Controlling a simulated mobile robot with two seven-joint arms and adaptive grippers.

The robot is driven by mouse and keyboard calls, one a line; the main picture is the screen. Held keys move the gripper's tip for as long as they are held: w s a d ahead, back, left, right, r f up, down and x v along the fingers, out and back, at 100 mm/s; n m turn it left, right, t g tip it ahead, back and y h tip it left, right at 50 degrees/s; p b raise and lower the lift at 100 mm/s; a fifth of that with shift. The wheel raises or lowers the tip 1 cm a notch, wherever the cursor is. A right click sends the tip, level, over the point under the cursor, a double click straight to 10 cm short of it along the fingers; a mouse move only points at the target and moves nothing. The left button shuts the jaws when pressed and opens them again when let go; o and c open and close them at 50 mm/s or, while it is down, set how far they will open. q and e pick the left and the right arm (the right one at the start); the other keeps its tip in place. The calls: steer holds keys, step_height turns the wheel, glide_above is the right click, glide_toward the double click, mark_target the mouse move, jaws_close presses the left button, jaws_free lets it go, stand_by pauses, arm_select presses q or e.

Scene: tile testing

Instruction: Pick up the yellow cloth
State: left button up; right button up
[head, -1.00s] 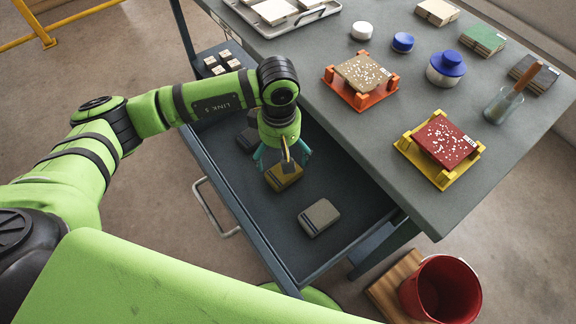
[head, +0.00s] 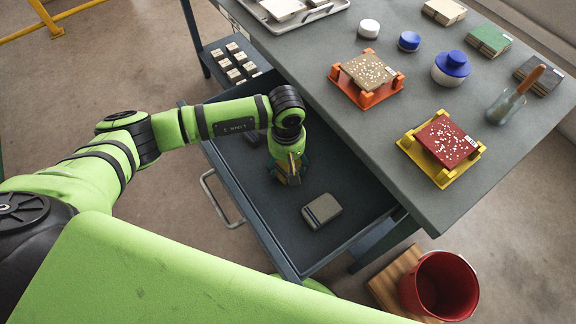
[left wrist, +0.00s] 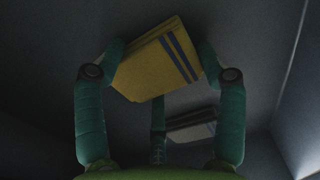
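The yellow cloth (left wrist: 155,65) is a folded pad with dark stripes near one end, seen in the left wrist view. My left gripper (left wrist: 160,62) has its teal fingers curled in against the cloth's two sides, shut on it. In the head view my left gripper (head: 288,174) points down into the open drawer (head: 285,235) and hides most of the cloth. I cannot tell whether the cloth is clear of the drawer floor. My right gripper is not in view.
A grey folded cloth (head: 322,211) lies in the drawer just right of the gripper; a dark one (head: 251,137) is partly behind my arm. The tabletop (head: 400,205) overhangs the drawer's right side, with tile stands near its edge. A red bucket (head: 440,288) stands below.

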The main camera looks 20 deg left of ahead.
mark_target(286, 164)
arm_select(q)
steer(key=shift+f, duration=0.1)
step_height(286, 164, up, 9)
steer(key=shift+r+b, duration=0.1)
steer(key=shift+b, duration=0.7)
steer(key=shift+r, duration=0.45)
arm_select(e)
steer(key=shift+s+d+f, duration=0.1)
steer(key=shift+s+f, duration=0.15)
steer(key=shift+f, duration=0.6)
arm_select(q)
steer(key=shift+a+r, duration=0.1)
